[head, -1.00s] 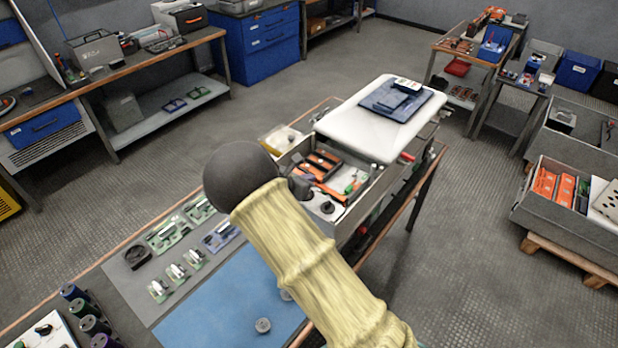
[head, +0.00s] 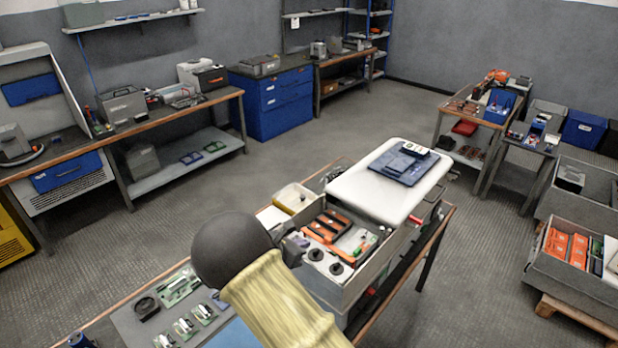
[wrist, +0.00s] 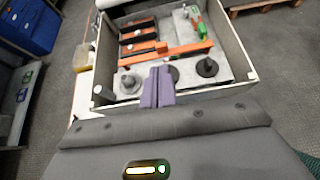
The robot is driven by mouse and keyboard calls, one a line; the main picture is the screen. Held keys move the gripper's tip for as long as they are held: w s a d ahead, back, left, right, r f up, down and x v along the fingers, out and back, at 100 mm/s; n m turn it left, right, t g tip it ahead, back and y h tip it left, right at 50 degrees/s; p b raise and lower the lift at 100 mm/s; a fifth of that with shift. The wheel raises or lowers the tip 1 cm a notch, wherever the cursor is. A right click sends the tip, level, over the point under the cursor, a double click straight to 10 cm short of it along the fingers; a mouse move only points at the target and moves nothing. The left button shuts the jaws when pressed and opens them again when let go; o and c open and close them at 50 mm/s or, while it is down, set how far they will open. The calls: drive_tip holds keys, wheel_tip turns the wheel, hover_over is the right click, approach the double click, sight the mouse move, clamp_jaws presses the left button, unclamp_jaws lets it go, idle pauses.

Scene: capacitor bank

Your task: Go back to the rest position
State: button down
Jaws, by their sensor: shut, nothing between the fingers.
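My gripper (wrist: 158,87) shows in the wrist view as two purple-grey fingers pressed together with nothing between them. It points at the near side of an open grey box (wrist: 240,68) and overlaps its near edge in the picture. In the head view my yellow-sleeved arm with a dark round end reaches up from the bottom, and the gripper (head: 297,245) shows only partly beside it. The grey box (head: 385,262) stands on the workbench just right of the gripper. Whether the fingers touch anything cannot be told.
Green boards (head: 180,287) lie on a grey mat at left. Open floor (head: 290,150) lies beyond the bench.

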drive_tip(key=s+d+r+m+g+y, duration=0.1)
drive_tip(key=s+d+r+m+g, duration=0.15)
drive_tip(key=s+d+m, duration=0.35)
drive_tip(key=s+d+r+m+g+y, duration=0.1)
drive_tip(key=s+d+m+g, duration=0.3)
drive_tip(key=d+m, duration=0.3)
drive_tip(key=s+d+r+m+y, duration=0.2)
drive_tip(key=s+d+r+m, duration=0.1)
drive_tip(key=s+m, duration=0.4)
drive_tip(key=s+d+r+m+y, duration=0.3)
drive_tip(key=s+d+m, duration=0.1)
drive_tip(key=s+m, duration=0.4)
drive_tip(key=shift+r+y, duration=0.15)
drive_tip(key=shift+y, duration=0.15)
